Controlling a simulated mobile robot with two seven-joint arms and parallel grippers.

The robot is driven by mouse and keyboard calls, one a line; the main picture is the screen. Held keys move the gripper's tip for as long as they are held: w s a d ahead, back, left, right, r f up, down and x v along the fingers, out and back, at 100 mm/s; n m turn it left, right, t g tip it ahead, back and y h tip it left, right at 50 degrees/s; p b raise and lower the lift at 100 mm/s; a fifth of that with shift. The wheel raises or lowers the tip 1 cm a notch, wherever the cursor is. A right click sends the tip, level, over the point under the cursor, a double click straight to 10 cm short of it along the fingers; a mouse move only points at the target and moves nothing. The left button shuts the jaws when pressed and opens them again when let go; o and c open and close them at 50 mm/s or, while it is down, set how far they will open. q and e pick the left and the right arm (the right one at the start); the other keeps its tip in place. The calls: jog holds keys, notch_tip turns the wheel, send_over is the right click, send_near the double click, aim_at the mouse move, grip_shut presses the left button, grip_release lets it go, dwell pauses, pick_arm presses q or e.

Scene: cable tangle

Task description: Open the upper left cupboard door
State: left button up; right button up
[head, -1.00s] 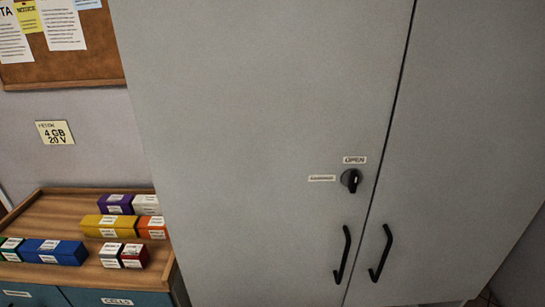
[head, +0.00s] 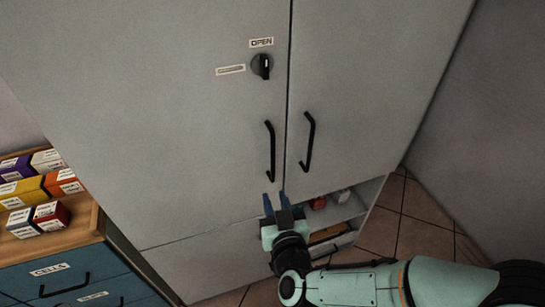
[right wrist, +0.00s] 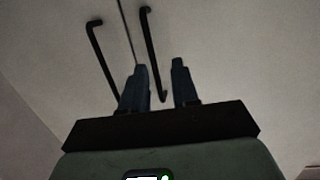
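The upper left cupboard door (head: 150,120) is grey and looks shut, flush along the seam with the right door (head: 380,90). Its black bar handle (head: 270,152) stands near the seam, beside the right door's handle (head: 307,142). A black knob (head: 262,66) sits above it, under an OPEN label (head: 261,42). My right gripper (head: 275,197) is just below the left handle, apart from it and empty. In the right wrist view the fingers (right wrist: 158,75) are spread, with both handles beyond them. My left gripper is out of view.
Below the right door is an open shelf space (head: 345,210) with small items. At left, a blue drawer cabinet (head: 65,275) carries several coloured boxes (head: 38,186) on its wooden top. A wall (head: 480,150) stands at right. Tiled floor (head: 420,225) shows between.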

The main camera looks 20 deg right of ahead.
jog(key=t+h, duration=0.1)
send_near(273, 152)
jog(key=s+f, duration=0.1)
jog(key=s, duration=0.2)
jog(key=w+p, duration=0.1)
jog(key=w, duration=0.3)
jog(key=w+d+p, duration=0.1)
jog(key=w, duration=0.4)
jog(key=w+d+p, duration=0.1)
jog(key=w+p, duration=0.1)
jog(key=w, duration=0.2)
jog(key=shift+w+r, duration=0.2)
jog(key=shift+r, duration=0.05)
grip_shut()
